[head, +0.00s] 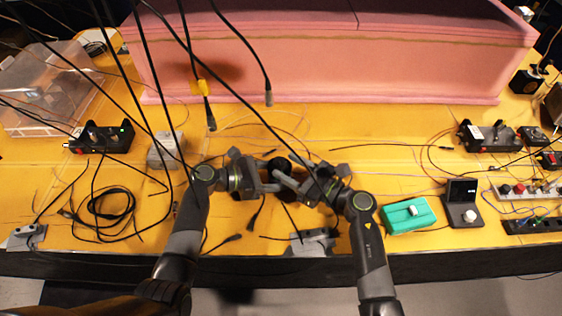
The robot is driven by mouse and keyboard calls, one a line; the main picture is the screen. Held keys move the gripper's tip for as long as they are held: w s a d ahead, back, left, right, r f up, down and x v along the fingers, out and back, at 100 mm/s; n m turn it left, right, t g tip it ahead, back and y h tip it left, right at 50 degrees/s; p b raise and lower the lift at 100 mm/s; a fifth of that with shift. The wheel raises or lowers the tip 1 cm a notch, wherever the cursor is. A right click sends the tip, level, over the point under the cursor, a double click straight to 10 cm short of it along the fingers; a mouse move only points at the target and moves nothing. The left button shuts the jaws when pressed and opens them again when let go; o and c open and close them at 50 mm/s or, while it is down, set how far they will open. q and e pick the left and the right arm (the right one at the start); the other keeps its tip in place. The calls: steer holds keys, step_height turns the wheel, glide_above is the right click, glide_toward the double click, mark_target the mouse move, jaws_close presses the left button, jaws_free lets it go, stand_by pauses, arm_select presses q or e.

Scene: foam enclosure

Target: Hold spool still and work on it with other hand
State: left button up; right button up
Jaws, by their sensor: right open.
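A dark round object that looks like the spool (279,165) is at the middle of the yellow table, between and just behind my two grippers. Both arms reach in from the front edge and their grippers meet close together there. My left gripper (271,183) points right, with its fingers at the near left side of the spool; whether they close on it is hidden. My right gripper (290,182) points left and is open, its fingers close to the spool and to the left gripper. The fingers overlap in view, so I cannot tell touching from apart.
A pink foam block (320,60) stands along the back. Black cables hang down in front of the arms. Loose wires and a coiled cable (108,205) lie at left.

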steer(key=v, duration=0.8)
steer(key=shift+s+d, duration=0.1)
steer(key=shift+d, duration=0.1)
steer(key=shift+o, duration=0.2)
steer(key=shift+v, duration=0.8)
steer(key=x, duration=1.2)
steer(key=shift+r, duration=0.15)
